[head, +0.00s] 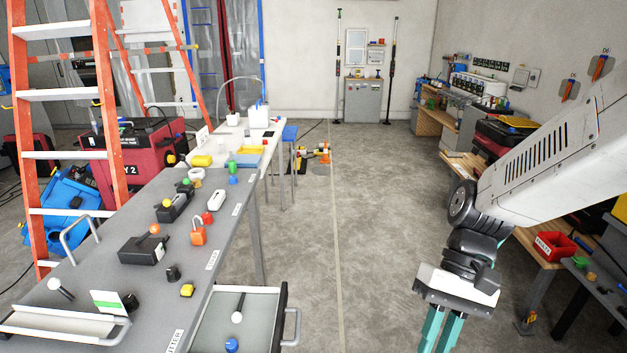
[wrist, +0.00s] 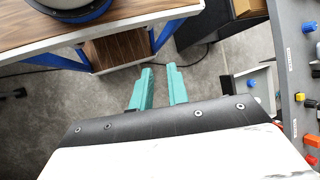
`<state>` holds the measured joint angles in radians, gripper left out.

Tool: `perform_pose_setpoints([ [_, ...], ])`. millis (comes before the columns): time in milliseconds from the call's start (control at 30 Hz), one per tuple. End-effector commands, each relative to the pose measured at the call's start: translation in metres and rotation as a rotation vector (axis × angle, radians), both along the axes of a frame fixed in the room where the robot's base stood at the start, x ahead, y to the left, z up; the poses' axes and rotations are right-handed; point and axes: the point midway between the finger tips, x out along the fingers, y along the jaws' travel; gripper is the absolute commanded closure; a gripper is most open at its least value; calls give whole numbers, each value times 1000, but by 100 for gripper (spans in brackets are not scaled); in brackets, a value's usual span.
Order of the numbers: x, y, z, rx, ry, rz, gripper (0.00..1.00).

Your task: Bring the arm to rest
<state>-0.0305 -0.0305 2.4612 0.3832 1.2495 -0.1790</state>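My arm (head: 565,150) reaches in from the right in the head view, and its end hangs down over the bare floor. My gripper (head: 440,335) has two teal fingers pointing downward, cut off by the bottom edge of the picture. In the wrist view my gripper (wrist: 159,88) shows both fingers apart, with only grey floor between them. It is open and holds nothing. It is well to the right of the grey table (head: 133,205) and touches nothing that I can see.
The grey table carries switches and knobs, and an open drawer (head: 262,305) juts out. An orange ladder (head: 62,95) stands at left. A workbench with a red bin (head: 553,246) is at right. A wood-topped table (wrist: 110,22) shows in the wrist view. The central floor (head: 350,210) is clear.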

Motion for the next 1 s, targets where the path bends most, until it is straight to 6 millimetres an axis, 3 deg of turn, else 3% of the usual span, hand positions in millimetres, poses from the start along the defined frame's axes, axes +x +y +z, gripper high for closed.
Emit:
perform_pose_setpoints([
  [200, -21, -42, 42, -203, -207, 9, 84],
  [433, -43, -75, 81, -343, -438, 19, 84],
  [700, -57, -81, 111, -368, -603, -4, 84],
  [1000, -59, -81, 114, -367, -620, -9, 84],
])
